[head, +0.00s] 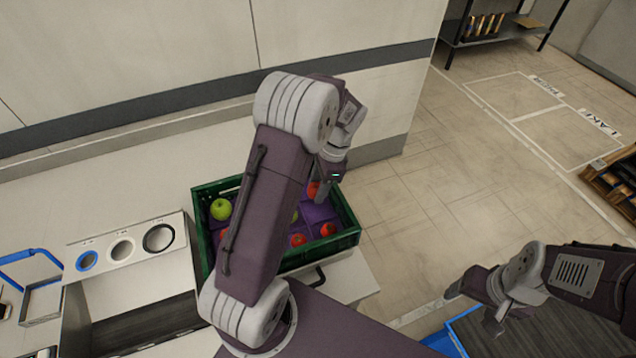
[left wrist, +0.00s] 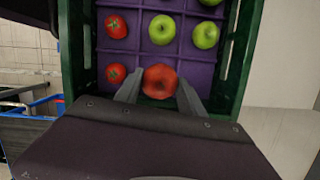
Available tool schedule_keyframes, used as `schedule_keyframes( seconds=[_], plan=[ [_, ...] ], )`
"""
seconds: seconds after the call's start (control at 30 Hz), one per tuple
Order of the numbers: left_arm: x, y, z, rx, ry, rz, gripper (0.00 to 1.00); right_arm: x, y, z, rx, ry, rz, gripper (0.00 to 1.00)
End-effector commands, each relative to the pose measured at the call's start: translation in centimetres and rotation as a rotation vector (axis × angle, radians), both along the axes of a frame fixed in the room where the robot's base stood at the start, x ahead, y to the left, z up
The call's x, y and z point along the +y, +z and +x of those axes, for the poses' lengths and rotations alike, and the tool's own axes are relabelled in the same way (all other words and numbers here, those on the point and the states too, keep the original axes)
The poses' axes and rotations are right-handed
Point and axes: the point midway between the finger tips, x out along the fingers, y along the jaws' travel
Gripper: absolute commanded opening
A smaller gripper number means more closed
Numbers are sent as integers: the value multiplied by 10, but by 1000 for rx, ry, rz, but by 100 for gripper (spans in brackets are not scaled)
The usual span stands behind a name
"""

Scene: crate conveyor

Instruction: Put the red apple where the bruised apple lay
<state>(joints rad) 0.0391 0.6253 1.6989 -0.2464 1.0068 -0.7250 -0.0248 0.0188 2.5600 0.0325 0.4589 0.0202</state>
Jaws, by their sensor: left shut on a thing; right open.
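The green crate (head: 345,243) with a purple divided insert stands on the counter edge. My left gripper (head: 322,188) reaches down over its right part. In the left wrist view the left gripper (left wrist: 160,92) is shut on a red apple (left wrist: 160,80); the apple also shows in the head view (head: 313,189). It is at a near-row cell; whether it touches the bottom is unclear. Left of it are red tomato-like fruits (left wrist: 116,75) (left wrist: 116,26); beyond it are green apples (left wrist: 162,29) (left wrist: 206,35). No bruised apple is distinguishable.
A panel with round holes (head: 122,249) stands left of the crate.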

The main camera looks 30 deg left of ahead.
Motion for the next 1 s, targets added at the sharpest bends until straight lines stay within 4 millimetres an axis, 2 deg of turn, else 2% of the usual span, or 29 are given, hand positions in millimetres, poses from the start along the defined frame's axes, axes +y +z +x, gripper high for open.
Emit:
schedule_keyframes(
  seconds=[0.03, 0.1, 0.4, 0.6, 1.0],
  plan=[
    [0, -12, 0, 1, 0, 0, 6, 0, -8, 0, 0, 0, 0, 71],
    [0, -22, 0, 2, 1, -1, 6, 0, -14, 0, 0, 0, 0, 71],
    [0, -58, 0, 1, 0, -1, 6, 0, -33, 0, 0, 0, 0, 71],
    [0, -66, 0, 1, 0, 0, 6, 0, -37, 0, 0, 0, 0, 71],
    [0, -66, 0, 1, 0, -1, 6, 0, -36, 0, 0, 0, 0, 71]
  ],
)
